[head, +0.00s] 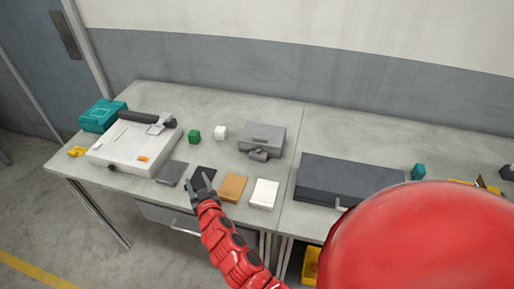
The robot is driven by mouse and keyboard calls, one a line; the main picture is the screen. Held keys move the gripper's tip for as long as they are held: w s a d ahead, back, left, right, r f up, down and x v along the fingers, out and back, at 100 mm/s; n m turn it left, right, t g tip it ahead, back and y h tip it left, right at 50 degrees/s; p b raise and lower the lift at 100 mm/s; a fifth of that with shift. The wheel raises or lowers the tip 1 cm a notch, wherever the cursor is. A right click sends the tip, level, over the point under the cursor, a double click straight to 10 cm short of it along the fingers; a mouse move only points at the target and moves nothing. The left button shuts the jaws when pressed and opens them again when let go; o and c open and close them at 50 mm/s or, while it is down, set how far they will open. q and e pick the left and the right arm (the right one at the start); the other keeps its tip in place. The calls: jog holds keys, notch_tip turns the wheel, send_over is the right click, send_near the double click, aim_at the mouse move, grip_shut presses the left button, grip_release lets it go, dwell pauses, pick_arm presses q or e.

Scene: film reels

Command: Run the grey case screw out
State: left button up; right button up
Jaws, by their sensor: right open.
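The grey case (263,136) sits on the workbench, right of the white cube. A short darker grey cylindrical piece (258,155) shows at its front side; I cannot tell whether it is the screw. My right gripper (201,182) is open and empty, over or just in front of a dark flat square (205,174) near the bench's front edge. It is apart from the case, to its front left. My left gripper is not in view.
Near the gripper lie a grey square (170,173), a tan block (233,187) and a white block (264,194). A dark long box (345,177) is right. The bench's back is clear.

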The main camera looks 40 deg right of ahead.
jog(key=s+d+r+m+g+h+p, duration=0.1)
jog(key=s+d+r+m+g+h, duration=0.1)
jog(key=d+m+g+h, duration=0.4)
jog(key=m+g+h+p, duration=0.1)
jog(key=m+h+p, duration=0.1)
jog(key=m, duration=0.1)
send_near(258, 151)
jog(key=shift+g, duration=0.3)
jog(key=p+x, duration=0.4)
jog(key=x, duration=0.2)
jog(key=shift+w+d+r, duration=0.1)
jog(key=shift+w+d, duration=0.05)
jog(key=shift+w, duration=0.1)
jog(key=shift+w+d, duration=0.25)
jog(key=shift+w, duration=0.05)
jog(key=shift+w+d+f, duration=0.35)
jog(key=shift+d+f, duration=0.1)
jog(key=shift+d, duration=0.05)
jog(key=shift+c, duration=0.2)
grip_shut()
